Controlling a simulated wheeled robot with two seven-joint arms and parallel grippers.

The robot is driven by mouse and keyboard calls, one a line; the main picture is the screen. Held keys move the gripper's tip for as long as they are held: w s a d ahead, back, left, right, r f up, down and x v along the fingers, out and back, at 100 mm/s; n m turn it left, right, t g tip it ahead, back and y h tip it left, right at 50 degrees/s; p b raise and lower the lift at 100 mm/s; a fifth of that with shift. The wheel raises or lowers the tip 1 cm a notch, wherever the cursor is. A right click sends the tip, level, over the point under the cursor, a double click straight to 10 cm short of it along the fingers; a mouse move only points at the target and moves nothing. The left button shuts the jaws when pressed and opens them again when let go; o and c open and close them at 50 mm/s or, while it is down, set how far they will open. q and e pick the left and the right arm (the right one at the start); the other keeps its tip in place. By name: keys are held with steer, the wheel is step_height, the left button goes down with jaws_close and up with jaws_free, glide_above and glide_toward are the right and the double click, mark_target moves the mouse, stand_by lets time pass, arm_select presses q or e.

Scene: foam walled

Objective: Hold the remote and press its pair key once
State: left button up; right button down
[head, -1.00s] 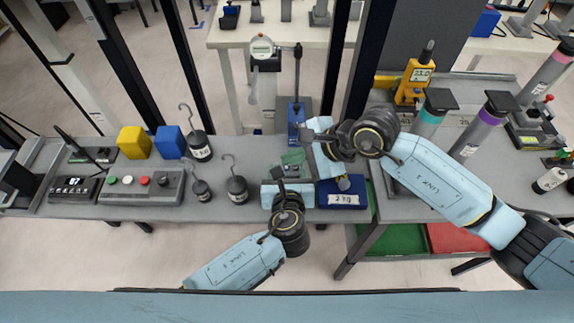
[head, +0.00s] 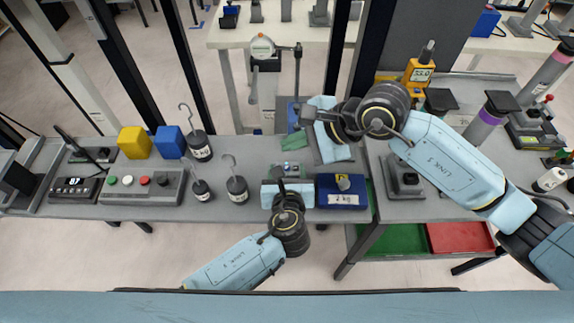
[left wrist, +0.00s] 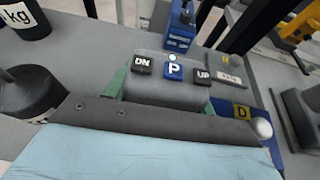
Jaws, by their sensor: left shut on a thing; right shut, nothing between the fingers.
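In the left wrist view the remote (left wrist: 180,92) faces up with a dark DN key (left wrist: 143,67), a blue P key (left wrist: 174,70) and a dark UP key (left wrist: 203,77). A small pale light shows just above the P key. Green finger pads are at the remote's sides. My right gripper (head: 294,142) is shut and empty, its green fingertips behind the remote and apart from it in the head view. It is not seen in the left wrist view.
Hooked weights (head: 237,188) and a button box (head: 141,186) stand to the left. A gauge stand (head: 262,80) rises behind. A second bench (head: 410,210) with several tubes is on the right.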

stand_by(0.3)
arm_select(q)
steer(key=o, duration=1.1)
steer(key=shift+o, duration=0.2)
